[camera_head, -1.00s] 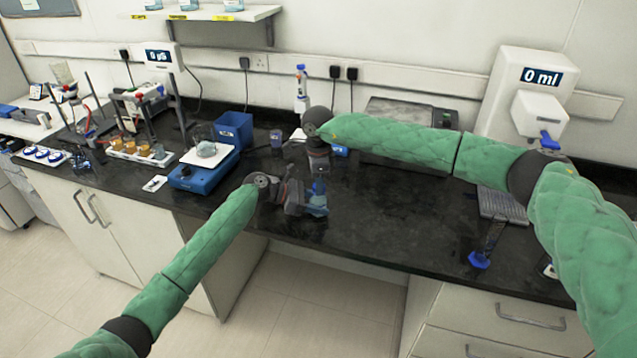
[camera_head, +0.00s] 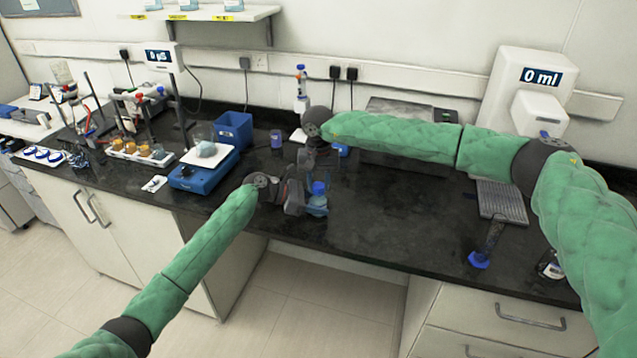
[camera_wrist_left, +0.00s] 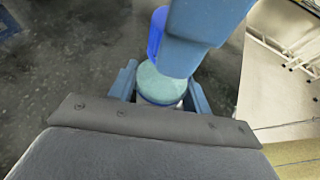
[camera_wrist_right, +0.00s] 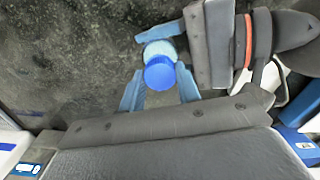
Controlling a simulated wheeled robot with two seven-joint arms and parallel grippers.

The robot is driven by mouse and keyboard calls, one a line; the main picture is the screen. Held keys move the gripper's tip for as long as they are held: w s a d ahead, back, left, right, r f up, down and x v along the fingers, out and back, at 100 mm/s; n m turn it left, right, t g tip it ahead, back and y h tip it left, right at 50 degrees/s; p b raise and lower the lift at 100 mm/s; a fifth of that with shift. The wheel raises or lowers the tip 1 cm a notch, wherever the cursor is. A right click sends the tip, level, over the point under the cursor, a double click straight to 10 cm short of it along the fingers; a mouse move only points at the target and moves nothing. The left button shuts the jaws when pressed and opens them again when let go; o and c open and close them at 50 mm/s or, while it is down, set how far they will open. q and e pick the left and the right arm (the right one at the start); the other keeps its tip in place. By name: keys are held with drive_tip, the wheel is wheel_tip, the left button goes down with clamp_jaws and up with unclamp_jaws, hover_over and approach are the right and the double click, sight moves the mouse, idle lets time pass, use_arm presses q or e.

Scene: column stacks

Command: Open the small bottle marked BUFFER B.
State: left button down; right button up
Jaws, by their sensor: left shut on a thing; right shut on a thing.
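The small bottle (camera_head: 317,206) has a clear teal body and a blue cap (camera_head: 318,187); its marking cannot be read. My left gripper (camera_head: 308,207) is shut on the bottle body from the left, near the bench's front edge. In the left wrist view the round teal bottle (camera_wrist_left: 160,84) sits between its fingers. My right gripper (camera_head: 319,180) points down from above and is shut on the cap, which shows between its fingers in the right wrist view (camera_wrist_right: 160,74). A finger partly hides the cap in the left wrist view; I cannot tell whether it still touches the bottle.
A blue-footed cylinder (camera_head: 480,258) stands at the right. The dark bench (camera_head: 390,225) is clear between.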

sight(319, 185)
use_arm(q)
drive_tip(key=shift+s+d, duration=0.15)
use_arm(e)
drive_tip(key=shift+w+r+n, duration=0.1)
drive_tip(key=shift+w+n, duration=0.1)
drive_tip(key=shift+n, duration=0.2)
drive_tip(key=shift+d, duration=0.1)
drive_tip(key=shift+r, duration=0.2)
use_arm(q)
drive_tip(key=shift+f, duration=0.1)
use_arm(e)
drive_tip(key=shift+s+r, duration=0.1)
drive_tip(key=shift+r, duration=0.6)
drive_tip(key=shift+r, duration=0.15)
drive_tip(key=shift+r, duration=2)
use_arm(q)
drive_tip(key=c, duration=0.6)
unclamp_jaws()
drive_tip(key=shift+a, duration=0.25)
use_arm(e)
drive_tip(key=shift+f, duration=0.1)
